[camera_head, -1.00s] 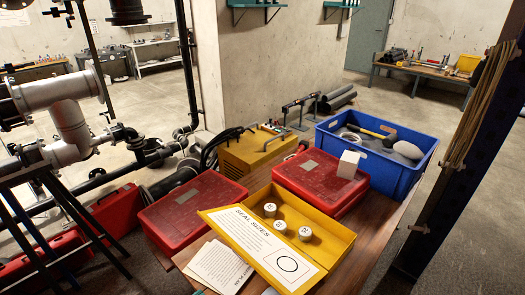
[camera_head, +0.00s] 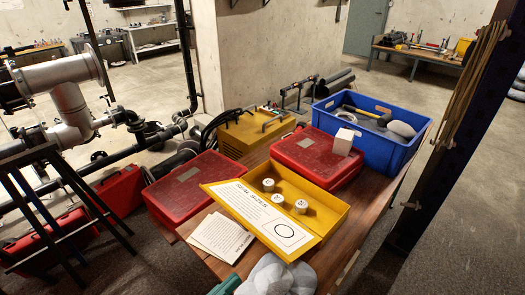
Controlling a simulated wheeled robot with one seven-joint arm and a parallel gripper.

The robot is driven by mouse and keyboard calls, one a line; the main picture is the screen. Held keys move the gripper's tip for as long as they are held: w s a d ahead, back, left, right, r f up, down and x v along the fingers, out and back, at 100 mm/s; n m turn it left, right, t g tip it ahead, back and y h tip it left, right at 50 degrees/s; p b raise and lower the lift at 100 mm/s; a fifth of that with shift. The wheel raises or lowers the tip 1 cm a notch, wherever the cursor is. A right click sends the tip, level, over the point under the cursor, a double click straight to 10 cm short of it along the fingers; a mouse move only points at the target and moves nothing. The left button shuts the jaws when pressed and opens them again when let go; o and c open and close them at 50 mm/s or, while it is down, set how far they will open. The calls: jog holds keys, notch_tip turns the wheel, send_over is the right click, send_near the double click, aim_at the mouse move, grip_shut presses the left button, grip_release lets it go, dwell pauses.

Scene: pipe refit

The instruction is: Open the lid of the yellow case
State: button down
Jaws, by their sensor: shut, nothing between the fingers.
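The yellow case (camera_head: 322,213) stands on the wooden table, its inside uncovered. Its lid (camera_head: 216,188) is open, swung out toward the near left, with a white "SEAL SIZES" sheet (camera_head: 262,212) facing up on its inner face. Three small white-topped round pieces, such as this one (camera_head: 278,200), sit inside the case. My gripper is not in view.
A printed paper (camera_head: 221,238) lies left of the lid. Red cases (camera_head: 190,180) (camera_head: 310,160) flank the yellow case, the right one bearing a white block (camera_head: 343,141). A blue crate (camera_head: 375,148) stands behind right. A pale lumpy thing (camera_head: 277,275) lies in front.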

jog(key=s+d+r+n+t+y, duration=0.1)
jog(key=s+d+n+t+y, duration=0.3)
jog(key=n, duration=0.6)
jog(key=s+d+r+n+t+y, duration=0.1)
jog(key=s+d+r+n+t, duration=0.2)
jog(key=n+t, duration=0.45)
jog(key=s+f+n+g+y, duration=0.4)
jog(key=s+f+n+y, duration=0.2)
jog(key=n, duration=1.2)
notch_tip(320, 180, down, 2)
jog(key=a+y, duration=0.1)
jog(key=y, duration=0.3)
jog(key=shift+f, duration=0.15)
jog(key=c, duration=2.2)
grip_release()
jog(key=s+d+f+n+g, duration=0.2)
jog(key=s+f+n+g, duration=0.4)
jog(key=s+f, duration=0.2)
jog(key=shift+f, duration=0.75)
jog(key=shift+n, duration=0.25)
